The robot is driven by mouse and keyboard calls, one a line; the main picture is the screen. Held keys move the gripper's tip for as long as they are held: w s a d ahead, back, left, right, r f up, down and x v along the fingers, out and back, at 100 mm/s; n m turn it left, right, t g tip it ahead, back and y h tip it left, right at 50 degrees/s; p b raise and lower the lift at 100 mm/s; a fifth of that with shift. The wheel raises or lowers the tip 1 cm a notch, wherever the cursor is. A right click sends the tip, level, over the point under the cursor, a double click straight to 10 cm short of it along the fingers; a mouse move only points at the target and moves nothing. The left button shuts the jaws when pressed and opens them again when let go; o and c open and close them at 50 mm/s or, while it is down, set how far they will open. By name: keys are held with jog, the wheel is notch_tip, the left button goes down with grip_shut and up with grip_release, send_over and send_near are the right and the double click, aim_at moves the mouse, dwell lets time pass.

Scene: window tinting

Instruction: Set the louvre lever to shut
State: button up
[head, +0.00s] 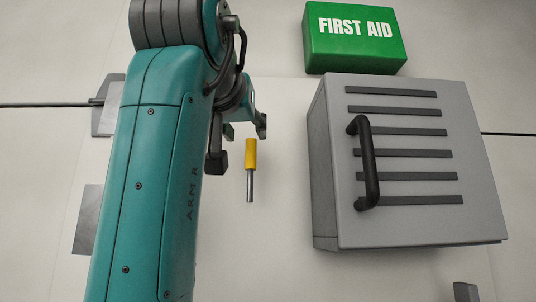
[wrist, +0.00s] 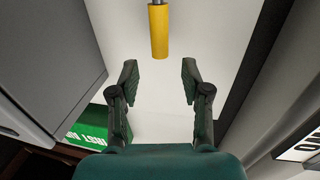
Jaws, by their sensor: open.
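The lever has a yellow grip (head: 251,153) on a thin metal rod (head: 250,187). In the head view the grip is at the top and the rod runs down from it, in front of the pale wall panel. My gripper (head: 244,130) is just above the yellow grip, partly hidden behind my arm. In the wrist view my gripper (wrist: 160,69) is open and empty, its fingers well apart. The yellow grip (wrist: 159,32) lines up with the gap, its end just beyond the fingertips and apart from both. No shut or open marking is readable.
A grey cabinet (head: 485,205) with dark slats and a black bar handle (head: 369,165) stands right of the lever. A green first aid box (head: 355,45) is above it. My arm hides much of the left side. Pale panel (head: 275,220) around the lever is clear.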

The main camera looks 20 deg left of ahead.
aim_at(250, 140)
jog(key=shift+w+a, duration=0.2)
jog(key=shift+w, duration=1.3)
jog(key=shift+w+a, duration=0.2)
jog(key=shift+w, duration=1.3)
grip_shut()
